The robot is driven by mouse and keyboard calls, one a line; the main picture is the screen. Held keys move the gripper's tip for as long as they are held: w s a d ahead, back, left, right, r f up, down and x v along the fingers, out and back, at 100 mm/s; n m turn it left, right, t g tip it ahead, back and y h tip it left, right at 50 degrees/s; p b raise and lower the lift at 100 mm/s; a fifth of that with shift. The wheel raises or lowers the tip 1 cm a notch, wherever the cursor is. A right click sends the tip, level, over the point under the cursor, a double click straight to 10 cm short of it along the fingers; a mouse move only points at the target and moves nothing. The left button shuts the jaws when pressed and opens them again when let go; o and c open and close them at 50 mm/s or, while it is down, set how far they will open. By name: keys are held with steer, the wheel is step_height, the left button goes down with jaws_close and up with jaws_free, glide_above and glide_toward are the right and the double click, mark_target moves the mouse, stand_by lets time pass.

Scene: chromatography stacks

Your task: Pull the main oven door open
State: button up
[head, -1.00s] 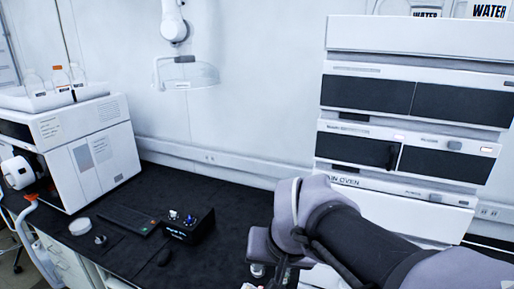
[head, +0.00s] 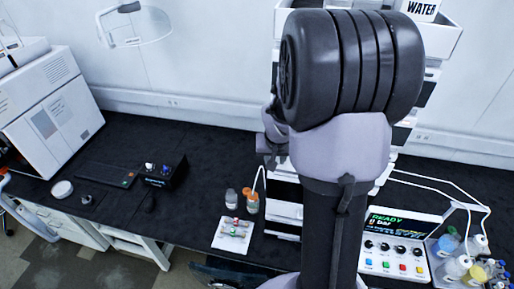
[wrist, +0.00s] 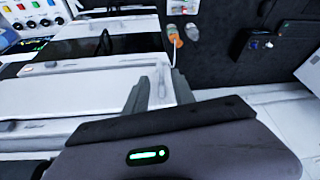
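The white instrument stack with the oven stands behind my arm in the head view, its front largely hidden. In the wrist view its white panels (wrist: 75,88) fill the left and middle, with a dark window strip (wrist: 75,47) beyond. I cannot tell for sure which panel is the main oven door, and no open door is clear. My gripper (wrist: 162,88) is open in the wrist view, its two dark fingers apart over the edge of a white panel. A pale upright part shows between them; contact is unclear.
A control box with knobs (head: 395,245) and a bottle tray (head: 455,275) stand right of my arm. Small bottles (head: 250,203) and a white plate (head: 233,233) lie left of it. A black box (head: 165,172) and keypad (head: 106,175) sit further left.

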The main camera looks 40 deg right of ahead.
steer(key=x, duration=0.5)
jaws_close()
stand_by(1.4)
